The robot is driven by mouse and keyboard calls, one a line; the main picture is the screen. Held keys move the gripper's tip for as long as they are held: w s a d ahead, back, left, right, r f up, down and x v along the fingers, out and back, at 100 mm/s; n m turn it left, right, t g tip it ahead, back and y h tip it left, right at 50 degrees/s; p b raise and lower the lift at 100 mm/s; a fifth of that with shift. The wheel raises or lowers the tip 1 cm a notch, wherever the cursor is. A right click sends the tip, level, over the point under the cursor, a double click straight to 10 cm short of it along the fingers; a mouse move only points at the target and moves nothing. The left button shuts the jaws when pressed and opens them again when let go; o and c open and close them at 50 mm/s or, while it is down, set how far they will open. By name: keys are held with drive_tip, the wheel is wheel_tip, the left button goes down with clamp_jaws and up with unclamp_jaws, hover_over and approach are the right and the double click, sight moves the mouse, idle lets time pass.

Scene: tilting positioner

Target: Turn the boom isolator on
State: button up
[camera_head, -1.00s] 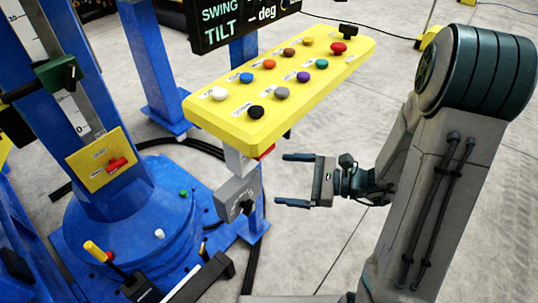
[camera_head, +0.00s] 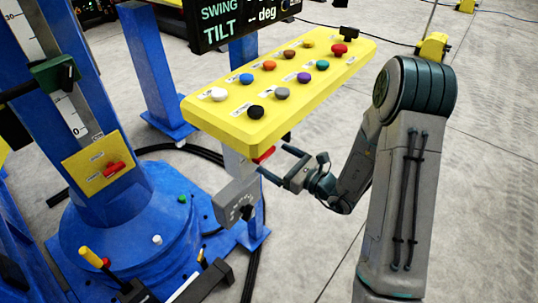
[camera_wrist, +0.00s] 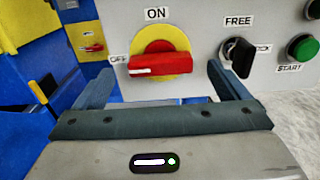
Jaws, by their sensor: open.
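In the wrist view a red rotary handle (camera_wrist: 160,64) sits on a yellow disc on a grey panel. ON is above it and OFF to its left. The handle lies level, its white-marked end toward OFF. My gripper (camera_wrist: 160,74) is open, its fingers on either side of the handle with gaps and nothing held. In the head view my gripper (camera_head: 277,163) is below the yellow button console, near a partly hidden red part (camera_head: 264,155). A second red handle (camera_head: 117,169) is on a yellow plate on the blue column. Neither view shows a readable boom label.
A black FREE/LOCK knob (camera_wrist: 240,56) and a green START button (camera_wrist: 303,47) are right of the handle. The yellow console (camera_head: 225,122) with several coloured buttons overhangs my gripper. A grey box (camera_head: 237,200) with a black knob is beside it. Open floor lies right.

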sight(268, 155)
drive_tip(key=shift+x, duration=1.8)
drive_tip(key=c, duration=1)
